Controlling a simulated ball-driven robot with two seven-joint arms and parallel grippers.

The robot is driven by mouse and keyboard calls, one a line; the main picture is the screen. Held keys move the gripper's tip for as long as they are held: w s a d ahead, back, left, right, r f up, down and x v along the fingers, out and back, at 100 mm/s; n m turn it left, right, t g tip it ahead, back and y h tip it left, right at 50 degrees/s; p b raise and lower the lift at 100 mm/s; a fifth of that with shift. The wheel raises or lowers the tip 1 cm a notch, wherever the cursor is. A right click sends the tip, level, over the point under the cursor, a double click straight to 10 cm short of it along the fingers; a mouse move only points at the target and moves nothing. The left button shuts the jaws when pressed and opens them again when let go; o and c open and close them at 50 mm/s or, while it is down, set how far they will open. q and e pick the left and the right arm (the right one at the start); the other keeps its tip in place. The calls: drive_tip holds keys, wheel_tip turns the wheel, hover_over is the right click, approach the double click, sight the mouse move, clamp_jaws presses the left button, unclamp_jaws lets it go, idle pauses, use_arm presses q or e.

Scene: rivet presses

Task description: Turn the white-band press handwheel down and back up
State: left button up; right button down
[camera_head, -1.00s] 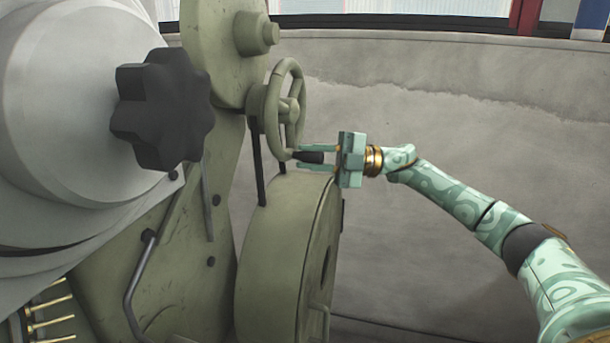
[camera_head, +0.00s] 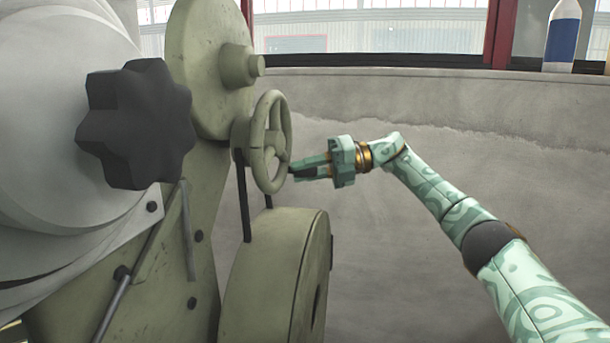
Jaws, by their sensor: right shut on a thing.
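The green handwheel (camera_head: 270,142) stands on the side of the green press (camera_head: 205,75), seen almost edge-on. A dark handle (camera_head: 312,173) sticks out from the lower right of its rim. My right gripper (camera_head: 304,170) reaches in from the right and is shut on this handle, its fingers beside the rim. The fingers hide part of the handle. I see no white band on the visible part of the press. My left gripper is not in view.
A large black star-shaped knob (camera_head: 135,123) on a pale rounded body (camera_head: 65,110) fills the left. A big green drum (camera_head: 280,280) stands below the handwheel. A bottle (camera_head: 562,40) stands on the ledge at the upper right. Open room lies before the grey wall (camera_head: 430,110).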

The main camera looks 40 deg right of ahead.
drive_tip(key=shift+w+d+r, duration=0.15)
drive_tip(key=shift+d+r, duration=0.05)
idle(0.4)
drive_tip(key=c, duration=1.3)
unclamp_jaws()
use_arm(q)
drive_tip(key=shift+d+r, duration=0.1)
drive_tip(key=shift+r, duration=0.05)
use_arm(e)
drive_tip(key=shift+o, duration=0.2)
drive_tip(key=shift+r, duration=0.1)
